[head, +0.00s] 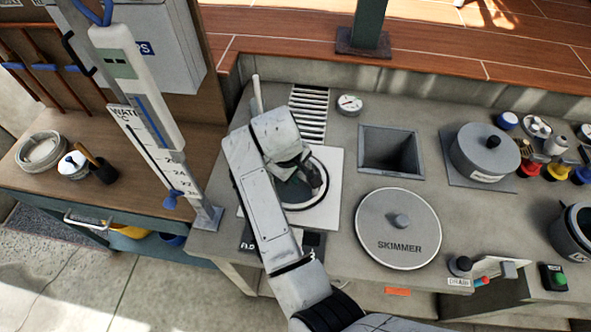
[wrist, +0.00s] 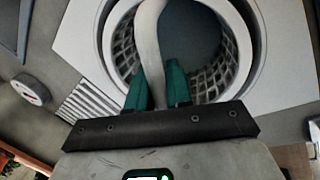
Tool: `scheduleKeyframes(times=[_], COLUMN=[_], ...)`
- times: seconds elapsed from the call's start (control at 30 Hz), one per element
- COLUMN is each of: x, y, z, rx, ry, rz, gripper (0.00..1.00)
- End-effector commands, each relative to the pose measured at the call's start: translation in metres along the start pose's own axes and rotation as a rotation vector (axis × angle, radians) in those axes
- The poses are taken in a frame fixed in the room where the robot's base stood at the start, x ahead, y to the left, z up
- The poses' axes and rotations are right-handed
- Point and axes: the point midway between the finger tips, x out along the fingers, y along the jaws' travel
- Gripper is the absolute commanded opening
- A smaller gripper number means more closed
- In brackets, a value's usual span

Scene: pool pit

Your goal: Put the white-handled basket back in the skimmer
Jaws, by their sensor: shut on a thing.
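My gripper (wrist: 158,78) is shut on the white handle (wrist: 150,30) of the basket, with one teal finger on each side of it. The basket's grey mesh wall (wrist: 216,76) shows inside a round white rim in the wrist view. The basket is at the round skimmer opening in a white square plate (wrist: 82,32). I cannot tell how deep it sits. In the head view my gripper (head: 314,182) is over this plate (head: 330,160), and my arm hides much of the opening. The round grey lid marked SKIMMER (head: 398,250) lies flat to the right.
A square open pit (head: 390,150) and a grey lidded pot (head: 484,152) stand farther right. A slotted grate (head: 309,112) and a round gauge (head: 349,105) are behind the plate. A tall white thermometer (head: 145,150) stands at the left.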

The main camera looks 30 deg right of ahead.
Motion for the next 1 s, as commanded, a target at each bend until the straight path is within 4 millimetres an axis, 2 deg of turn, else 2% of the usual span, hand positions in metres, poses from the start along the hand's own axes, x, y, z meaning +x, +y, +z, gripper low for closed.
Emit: scheduleKeyframes(times=[1.0], x=[0.035], y=[-0.009], z=[0.000], rx=[-0.001], ry=[0.000], rz=[0.000], gripper=[0.00])
